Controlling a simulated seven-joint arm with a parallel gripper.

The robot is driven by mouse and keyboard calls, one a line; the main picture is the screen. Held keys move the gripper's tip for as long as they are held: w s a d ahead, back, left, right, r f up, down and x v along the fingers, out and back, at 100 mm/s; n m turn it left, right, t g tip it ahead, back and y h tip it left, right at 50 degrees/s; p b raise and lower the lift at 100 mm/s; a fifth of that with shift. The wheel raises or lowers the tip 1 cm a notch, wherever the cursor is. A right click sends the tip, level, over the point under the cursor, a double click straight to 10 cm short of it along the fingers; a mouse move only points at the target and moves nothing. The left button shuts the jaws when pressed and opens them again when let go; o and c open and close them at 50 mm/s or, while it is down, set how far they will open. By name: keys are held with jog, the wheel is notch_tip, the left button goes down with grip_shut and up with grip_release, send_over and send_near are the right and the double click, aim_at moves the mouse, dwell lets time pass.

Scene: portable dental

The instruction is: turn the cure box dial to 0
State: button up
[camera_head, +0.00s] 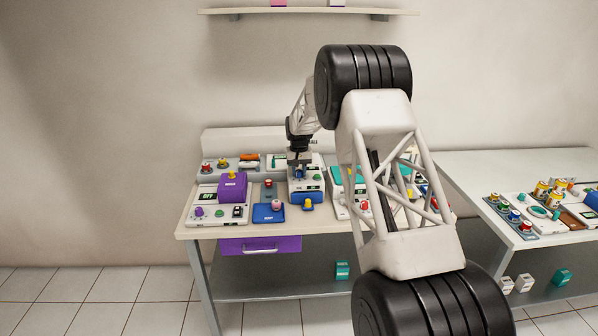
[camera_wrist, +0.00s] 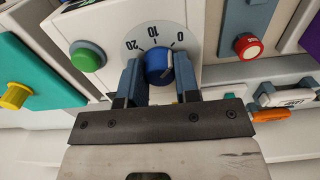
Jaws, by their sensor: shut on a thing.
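The blue dial (camera_wrist: 155,66) sits on a white box face (camera_wrist: 112,20) in the wrist view, on a grey disc marked 20, 10 and 0. Its pale pointer lies at the upper right of the knob, between the 10 and the 0 in the picture; the exact setting is hard to tell. My gripper (camera_wrist: 159,62) is shut on the dial, one finger on each side. In the head view my gripper (camera_head: 299,172) is low over the middle of the table; the dial there is mostly hidden and too small to read.
A green button (camera_wrist: 87,57) is left of the dial, and a red knob (camera_wrist: 247,46) on a blue block is to its right. A teal box with a yellow knob (camera_wrist: 15,96) stands further left. The table (camera_head: 212,232) is crowded with small devices, including a purple box (camera_head: 232,187).

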aim_at(299, 171)
dwell(0.3)
jog(key=o, duration=0.9)
jog(key=shift+r, duration=3.95)
